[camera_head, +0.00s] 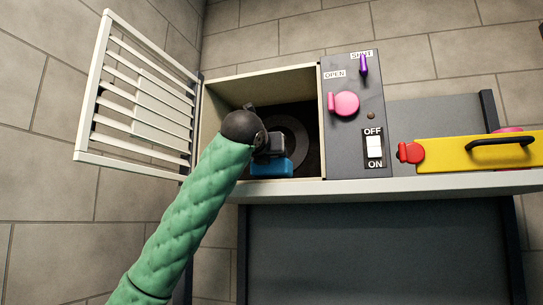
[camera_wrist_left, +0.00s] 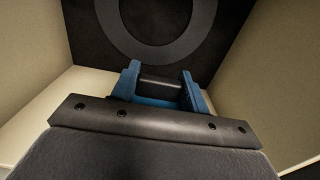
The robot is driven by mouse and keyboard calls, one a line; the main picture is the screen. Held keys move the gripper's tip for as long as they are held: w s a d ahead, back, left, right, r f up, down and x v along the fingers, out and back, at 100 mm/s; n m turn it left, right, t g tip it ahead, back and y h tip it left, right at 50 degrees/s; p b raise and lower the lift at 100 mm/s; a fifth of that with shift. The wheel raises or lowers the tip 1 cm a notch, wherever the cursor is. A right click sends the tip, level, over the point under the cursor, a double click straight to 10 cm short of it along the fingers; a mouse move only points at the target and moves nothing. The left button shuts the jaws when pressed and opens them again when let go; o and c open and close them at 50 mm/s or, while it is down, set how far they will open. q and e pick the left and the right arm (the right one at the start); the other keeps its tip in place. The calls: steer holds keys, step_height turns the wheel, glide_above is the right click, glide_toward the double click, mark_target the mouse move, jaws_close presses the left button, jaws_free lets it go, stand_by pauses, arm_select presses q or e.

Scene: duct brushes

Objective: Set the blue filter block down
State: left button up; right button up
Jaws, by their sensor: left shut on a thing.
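The blue filter block (camera_head: 270,167) is just inside the open duct box, low near its floor and front edge. I cannot tell whether it touches the floor. My left gripper (camera_head: 270,147) reaches into the box from the left and is shut on the block from above. In the left wrist view the blue block (camera_wrist_left: 158,102) shows beyond the dark gripper body, with blue uprights on both sides of a black bar. A round grey ring (camera_wrist_left: 155,22) is on the dark back wall behind it. My right gripper is not in view.
The white louvred door (camera_head: 140,100) stands swung open at the left. Right of the box is a grey panel (camera_head: 345,150) with a pink knob (camera_head: 346,103), purple lever (camera_head: 363,65) and white switch (camera_head: 374,144). A yellow piece (camera_head: 455,155) with a black handle lies farther right.

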arm_select(q)
steer(key=shift+w+f, duration=0.1)
steer(key=shift+f, duration=0.55)
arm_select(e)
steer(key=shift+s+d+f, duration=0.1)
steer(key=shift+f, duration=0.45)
arm_select(q)
steer(key=shift+f, duration=0.2)
steer(key=o, duration=1.1)
steer(key=shift+c, duration=0.2)
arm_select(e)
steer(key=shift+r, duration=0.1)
arm_select(q)
steer(key=shift+r, duration=0.1)
